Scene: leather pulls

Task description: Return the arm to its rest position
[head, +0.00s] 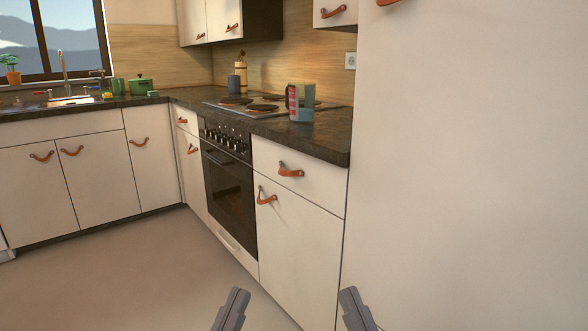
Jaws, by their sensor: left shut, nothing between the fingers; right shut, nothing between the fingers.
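My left gripper (238,294) shows as a grey shape at the bottom edge, left of centre, over the floor. It is shut and empty. My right gripper (349,294) shows at the bottom edge, right of centre, in front of the white cabinet front. It is shut and empty too. Both point up into the picture and appear apart from the furniture. The rest of both arms is out of view.
A white lower cabinet (297,231) with leather pulls stands ahead, beside a black oven (228,190). A tall white panel (470,170) fills the right side. The dark countertop (325,140) carries a patterned container (301,103). The floor (120,275) at left is clear.

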